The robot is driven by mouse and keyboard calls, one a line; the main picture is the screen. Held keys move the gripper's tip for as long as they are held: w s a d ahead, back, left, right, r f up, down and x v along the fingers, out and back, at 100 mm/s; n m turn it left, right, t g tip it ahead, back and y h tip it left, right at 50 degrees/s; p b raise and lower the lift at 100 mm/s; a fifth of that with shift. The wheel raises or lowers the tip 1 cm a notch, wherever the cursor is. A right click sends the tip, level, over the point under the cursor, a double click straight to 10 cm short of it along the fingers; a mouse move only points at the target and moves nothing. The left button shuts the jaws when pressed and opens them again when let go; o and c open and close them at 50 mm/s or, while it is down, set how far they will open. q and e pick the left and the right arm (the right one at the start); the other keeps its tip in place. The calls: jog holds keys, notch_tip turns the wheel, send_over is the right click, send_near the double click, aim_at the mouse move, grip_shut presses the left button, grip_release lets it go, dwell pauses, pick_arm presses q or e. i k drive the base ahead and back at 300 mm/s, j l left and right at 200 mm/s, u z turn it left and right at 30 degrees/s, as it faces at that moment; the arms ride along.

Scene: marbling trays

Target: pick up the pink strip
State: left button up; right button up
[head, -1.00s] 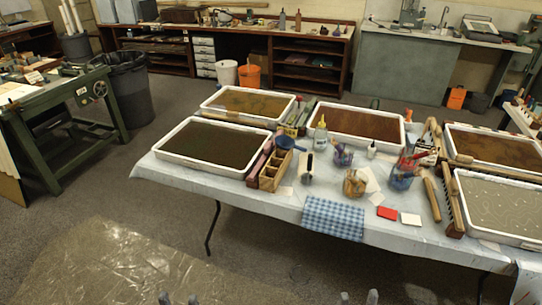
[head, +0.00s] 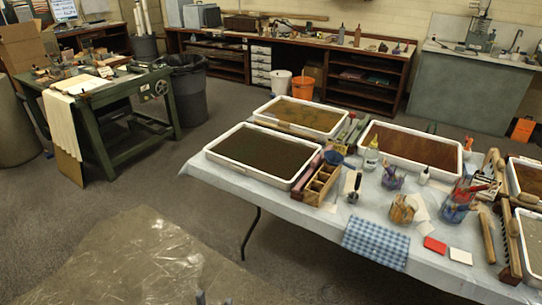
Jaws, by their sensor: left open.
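A long pink-mauve strip (head: 306,174) lies on the covered table, between the near left tray (head: 211,156) and the wooden divided box (head: 333,172). It is close beside the box, and I cannot tell whether they touch. Only the fingertips of my left gripper (head: 213,299) show, at the bottom edge of the head view. They are apart and empty, over the floor and well short of the table. My right gripper is out of view.
The table (head: 290,212) also holds more trays, jars of tools (head: 392,178), a blue checked cloth (head: 376,243) and red and white blocks. A green workbench (head: 107,110) and dark bin (head: 188,92) stand at left. The floor with a plastic sheet (head: 135,262) is open.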

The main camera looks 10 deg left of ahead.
aim_at(318, 160)
jog(key=z, duration=1.75)
jog(key=u, duration=1.75)
jog(key=i+l+u, duration=0.25)
jog(key=i, duration=0.35)
jog(key=i+l+u, duration=0.25)
jog(key=i+l, duration=0.35)
